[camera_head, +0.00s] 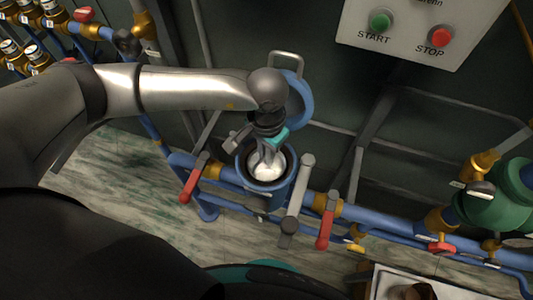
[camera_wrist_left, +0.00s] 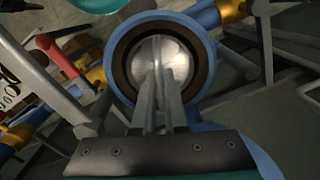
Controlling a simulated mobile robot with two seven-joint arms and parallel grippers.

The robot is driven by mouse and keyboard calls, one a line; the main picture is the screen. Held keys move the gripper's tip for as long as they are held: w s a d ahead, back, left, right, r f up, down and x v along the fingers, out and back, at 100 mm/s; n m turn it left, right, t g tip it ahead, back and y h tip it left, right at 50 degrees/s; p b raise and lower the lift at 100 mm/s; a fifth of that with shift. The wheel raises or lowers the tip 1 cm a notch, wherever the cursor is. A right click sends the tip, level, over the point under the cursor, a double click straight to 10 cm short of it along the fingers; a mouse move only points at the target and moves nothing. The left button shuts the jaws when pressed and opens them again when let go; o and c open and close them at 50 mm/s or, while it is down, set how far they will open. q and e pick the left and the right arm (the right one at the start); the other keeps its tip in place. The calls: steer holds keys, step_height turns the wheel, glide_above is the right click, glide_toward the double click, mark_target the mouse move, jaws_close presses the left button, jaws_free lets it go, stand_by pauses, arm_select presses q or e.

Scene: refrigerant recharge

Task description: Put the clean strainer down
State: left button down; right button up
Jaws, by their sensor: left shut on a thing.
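The clean strainer, a bright silver piece, is inside the round blue housing (camera_head: 241,172) in the head view. The strainer (camera_head: 272,170) also shows in the left wrist view (camera_wrist_left: 181,62), framed by the housing's dark inner ring and blue rim (camera_wrist_left: 207,39). My left gripper (camera_head: 264,157) points down into the housing opening. Its two fingers (camera_wrist_left: 157,92) are close together, shut on the strainer's top. The strainer's lower part is hidden, so I cannot tell whether it touches the bottom. My right gripper is not in view.
The round blue lid (camera_head: 300,101) stands open behind the housing. A red lever (camera_head: 192,182) is left of it; a grey bar (camera_head: 297,187) and another red lever (camera_head: 326,222) are right. A panel (camera_head: 408,28) with START and STOP buttons hangs above. A tray (camera_head: 385,283) is at lower right.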

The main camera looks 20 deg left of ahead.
arm_select(q)
steer(key=shift+f, duration=0.1)
steer(key=shift+f, duration=0.1)
steer(key=c, duration=1.4)
jaws_free()
steer(key=shift+f, duration=0.1)
steer(key=o, duration=0.4)
steer(key=shift+o, duration=0.2)
steer(key=shift+r, duration=0.55)
step_height(320, 180, up, 11)
steer(key=p, duration=0.1)
steer(key=shift+r, duration=0.2)
